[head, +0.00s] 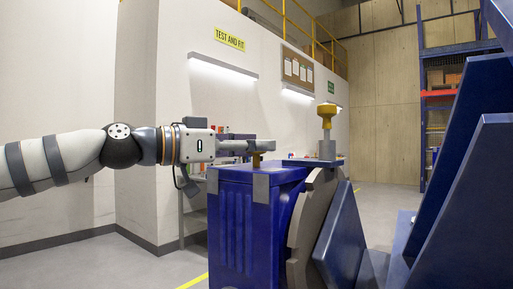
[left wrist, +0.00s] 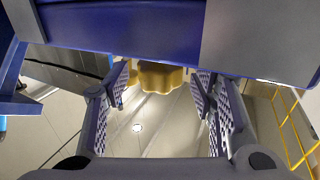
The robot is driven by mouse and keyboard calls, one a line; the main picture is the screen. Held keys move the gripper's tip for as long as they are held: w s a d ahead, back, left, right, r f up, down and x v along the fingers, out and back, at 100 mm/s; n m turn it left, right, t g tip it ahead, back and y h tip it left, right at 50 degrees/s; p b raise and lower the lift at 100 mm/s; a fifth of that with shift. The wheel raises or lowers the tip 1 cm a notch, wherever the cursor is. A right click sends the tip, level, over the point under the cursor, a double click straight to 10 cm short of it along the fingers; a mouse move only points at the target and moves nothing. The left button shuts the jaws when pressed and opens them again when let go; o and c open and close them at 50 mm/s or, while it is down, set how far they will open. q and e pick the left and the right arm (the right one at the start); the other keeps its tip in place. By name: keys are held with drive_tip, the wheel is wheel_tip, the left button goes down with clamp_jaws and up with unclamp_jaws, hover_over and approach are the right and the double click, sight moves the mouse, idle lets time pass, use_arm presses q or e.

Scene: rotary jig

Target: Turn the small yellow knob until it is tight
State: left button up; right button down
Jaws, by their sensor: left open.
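The small yellow knob (head: 256,161) stands on top of the blue housing (head: 233,225), just below the fingertips in the head view. In the left wrist view this scalloped yellow knob (left wrist: 160,75) shows between the two finger pads, with a gap on each side. My left gripper (head: 262,146) reaches in level from the left; its open fingers (left wrist: 162,88) straddle the knob without visibly touching it. The knob's upper part is hidden by the fingers in the head view. My right gripper is not in view.
A grey disc (head: 306,230) and large blue plates (head: 470,190) fill the right. In the left wrist view, a blue housing edge (left wrist: 120,35) crosses close above the fingers.

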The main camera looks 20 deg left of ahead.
use_arm(q)
drive_tip(key=shift+w+d, duration=0.3)
drive_tip(key=shift+w, duration=0.05)
drive_tip(key=c, duration=1.1)
drive_tip(key=shift+w+f+m+g+h+b, duration=0.35)
drive_tip(key=shift+f+g+b, duration=0.2)
drive_tip(key=shift+b, duration=0.4)
drive_tip(key=shift+s+r+m+g+h, duration=0.15)
drive_tip(key=shift+r+m+g+h, duration=0.05)
drive_tip(key=shift+m+g+h, duration=0.25)
drive_tip(key=shift+s+r+m+g+h, duration=0.15)
drive_tip(key=shift+r+m+g+h, duration=0.2)
drive_tip(key=shift+g, duration=0.25)
drive_tip(key=shift+m+g+h, duration=0.45)
drive_tip(key=shift+m+g, duration=0.05)
drive_tip(key=shift+m, duration=0.05)
drive_tip(key=shift+c, duration=0.2)
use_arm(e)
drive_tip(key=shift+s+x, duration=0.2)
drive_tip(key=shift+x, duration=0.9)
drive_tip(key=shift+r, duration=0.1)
